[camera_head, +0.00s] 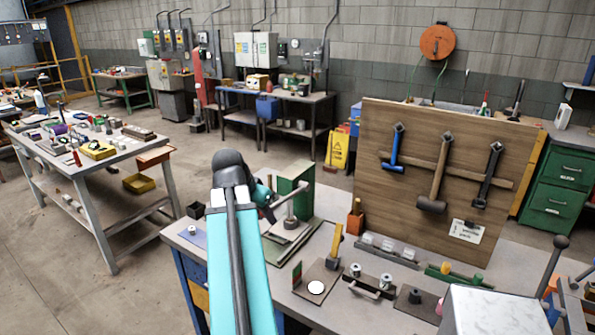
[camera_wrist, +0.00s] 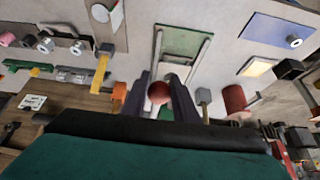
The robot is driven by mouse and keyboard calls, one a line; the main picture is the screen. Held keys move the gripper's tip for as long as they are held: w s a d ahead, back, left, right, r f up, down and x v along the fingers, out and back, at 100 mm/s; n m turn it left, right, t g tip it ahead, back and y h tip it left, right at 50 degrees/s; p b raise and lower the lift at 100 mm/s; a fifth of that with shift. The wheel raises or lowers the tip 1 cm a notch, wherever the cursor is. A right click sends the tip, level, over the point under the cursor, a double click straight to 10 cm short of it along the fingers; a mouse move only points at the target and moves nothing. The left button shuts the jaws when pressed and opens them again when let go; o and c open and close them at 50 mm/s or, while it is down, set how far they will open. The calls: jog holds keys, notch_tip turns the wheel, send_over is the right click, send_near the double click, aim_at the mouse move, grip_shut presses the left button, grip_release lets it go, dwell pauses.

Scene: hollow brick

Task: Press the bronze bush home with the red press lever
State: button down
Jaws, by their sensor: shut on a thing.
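The green press (camera_head: 293,183) stands on the near bench, just right of my arm in the head view. In the wrist view its green plate and pale rods (camera_wrist: 183,45) lie ahead of my fingers. The red ball knob (camera_wrist: 158,92) of the press lever sits between the two dark fingers of my gripper (camera_wrist: 160,84), which is shut on it. In the head view my arm hides most of the gripper and the knob. I cannot make out the bronze bush in either view.
A wooden tool board (camera_head: 450,160) with hammers stands behind the bench, right of the press. A yellow-handled hammer (camera_head: 335,245) stands near a brown plate (camera_head: 317,279). A blue mat (camera_wrist: 275,32) bears a small metal ring. A red cylinder (camera_wrist: 235,98) is close to the right of my fingers.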

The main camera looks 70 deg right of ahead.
jog(key=shift+s+a+f+b, duration=0.15)
jog(key=shift+f+b, duration=0.3)
jog(key=shift+f, duration=0.55)
jog(key=shift+w+a+f+b, duration=0.1)
jog(key=shift+f+b, duration=0.3)
jog(key=shift+f, duration=0.6)
jog(key=c, duration=1.2)
grip_release()
jog(key=shift+d, duration=0.1)
jog(key=shift+r, duration=0.25)
jog(key=p+v, duration=0.4)
jog(key=v, duration=0.1)
jog(key=d+p+v, duration=0.1)
jog(key=p+v, duration=0.1)
jog(key=v, duration=0.1)
jog(key=shift+s+r, duration=0.15)
jog(key=shift+r, duration=0.3)
jog(key=shift+a, duration=0.1)
